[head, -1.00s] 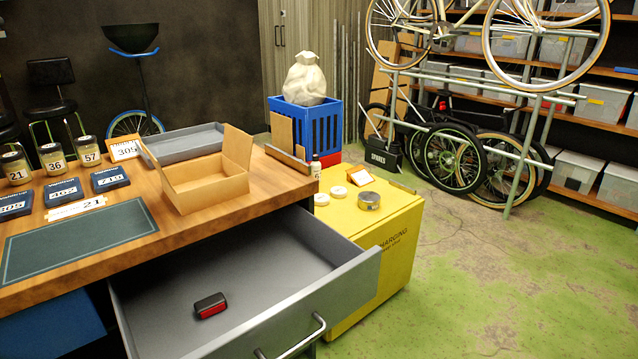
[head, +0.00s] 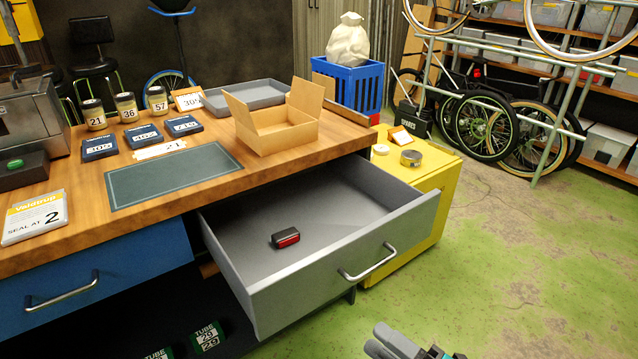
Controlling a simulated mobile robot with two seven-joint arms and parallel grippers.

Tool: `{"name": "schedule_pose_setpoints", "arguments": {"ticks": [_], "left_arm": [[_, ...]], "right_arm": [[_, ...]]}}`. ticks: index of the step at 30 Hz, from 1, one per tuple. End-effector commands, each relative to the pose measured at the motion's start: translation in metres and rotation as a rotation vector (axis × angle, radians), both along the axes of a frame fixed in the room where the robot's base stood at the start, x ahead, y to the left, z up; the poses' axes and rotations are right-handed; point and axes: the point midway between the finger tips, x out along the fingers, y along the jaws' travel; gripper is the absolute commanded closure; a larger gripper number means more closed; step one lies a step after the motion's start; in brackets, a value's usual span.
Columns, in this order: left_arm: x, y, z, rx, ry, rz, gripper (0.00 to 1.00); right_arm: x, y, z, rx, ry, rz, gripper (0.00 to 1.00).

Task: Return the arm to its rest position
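My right gripper (head: 388,341) shows at the bottom edge, right of centre, in front of the open drawer and over the green floor. Its two grey fingertips lie close together, with nothing visible held in them; whether they are fully shut is unclear. Most of the arm behind it is out of frame. My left gripper is not in view. The grey drawer (head: 345,192) of the workbench is pulled out, and a small black and red light (head: 286,238) lies on its floor.
The wooden workbench (head: 215,200) carries an open cardboard box (head: 276,137), a grey tray (head: 240,97), jars, blue boxes and a dark mat (head: 172,175). A yellow cabinet (head: 428,187) stands behind the drawer. Green floor (head: 500,270) at right is clear.

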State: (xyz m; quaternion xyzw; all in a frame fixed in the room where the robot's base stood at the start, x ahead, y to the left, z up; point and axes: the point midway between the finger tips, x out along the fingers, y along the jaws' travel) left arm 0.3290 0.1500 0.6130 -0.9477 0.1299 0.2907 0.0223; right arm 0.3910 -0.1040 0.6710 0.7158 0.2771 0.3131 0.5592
Motion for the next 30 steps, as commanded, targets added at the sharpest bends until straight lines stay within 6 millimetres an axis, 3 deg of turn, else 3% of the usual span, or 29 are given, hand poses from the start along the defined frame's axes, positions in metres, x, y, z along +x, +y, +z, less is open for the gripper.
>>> {"name": "schedule_pose_setpoints", "arguments": {"ticks": [8,14,18,20,24,30], "left_arm": [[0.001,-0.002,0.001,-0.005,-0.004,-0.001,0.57],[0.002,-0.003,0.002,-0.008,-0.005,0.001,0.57],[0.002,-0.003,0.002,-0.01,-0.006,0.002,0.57],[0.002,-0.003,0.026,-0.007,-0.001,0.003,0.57],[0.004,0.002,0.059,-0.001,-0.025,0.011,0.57],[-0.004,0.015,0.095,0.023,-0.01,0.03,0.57]], "right_arm": [[-0.002,-0.012,-0.018,0.419,0.649,-0.376,0.62],[-0.032,-0.031,-0.042,0.722,1.066,-0.623,0.62],[-0.063,-0.041,-0.055,0.912,1.309,-0.78,0.62],[-0.062,-0.044,-0.034,0.909,1.305,-0.785,0.62],[-0.064,-0.05,-0.01,0.9,1.292,-0.799,0.62],[-0.07,-0.06,0.032,0.893,1.277,-0.823,0.62]]}}
